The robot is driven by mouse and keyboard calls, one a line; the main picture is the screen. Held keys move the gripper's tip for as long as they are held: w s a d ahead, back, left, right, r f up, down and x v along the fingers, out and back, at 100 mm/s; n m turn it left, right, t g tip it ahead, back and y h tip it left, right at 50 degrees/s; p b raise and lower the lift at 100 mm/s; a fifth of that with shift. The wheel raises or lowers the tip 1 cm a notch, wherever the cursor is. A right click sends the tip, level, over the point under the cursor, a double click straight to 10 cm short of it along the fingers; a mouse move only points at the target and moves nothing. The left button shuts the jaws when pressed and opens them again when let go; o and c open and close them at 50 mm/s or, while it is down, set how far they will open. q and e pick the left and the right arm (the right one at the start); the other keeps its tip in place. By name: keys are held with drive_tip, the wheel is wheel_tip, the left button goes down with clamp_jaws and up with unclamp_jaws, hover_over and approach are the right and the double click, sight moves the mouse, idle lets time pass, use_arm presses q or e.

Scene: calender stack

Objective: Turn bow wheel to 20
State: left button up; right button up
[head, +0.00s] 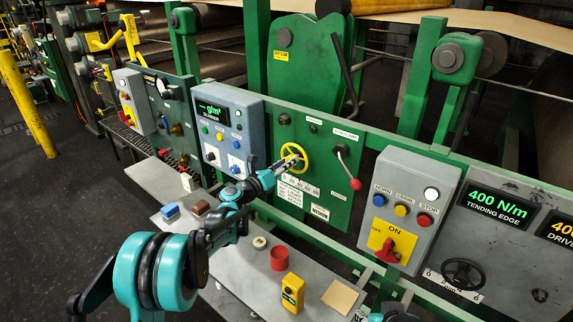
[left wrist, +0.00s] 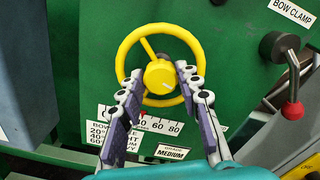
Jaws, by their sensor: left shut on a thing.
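The bow wheel (head: 304,154) is a yellow handwheel on the green panel (head: 335,205). In the left wrist view the wheel (left wrist: 190,36) has a round yellow hub, with a spoke running to the upper left. My left gripper (head: 286,163) is at the wheel; in the left wrist view its fingers (left wrist: 160,73) lie on either side of the hub and appear shut on it. A white scale (left wrist: 160,127) sits below the wheel; a red pointer (left wrist: 142,114) shows near its 40 mark. My left finger hides the low end.
The bow clamp lever (head: 355,184) with a red knob is right of the wheel. A grey-blue display box (head: 228,128) stands to the left. A shelf (head: 250,262) below holds a red cup (head: 279,258) and a yellow device (head: 292,292). Grey control boxes (head: 410,200) are at the right.

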use_arm(q)
drive_tip(key=shift+m, duration=1.8)
drive_tip(key=o, duration=1.2)
drive_tip(key=shift+c, duration=0.2)
drive_tip(key=v, duration=1.2)
drive_tip(key=shift+d, duration=0.1)
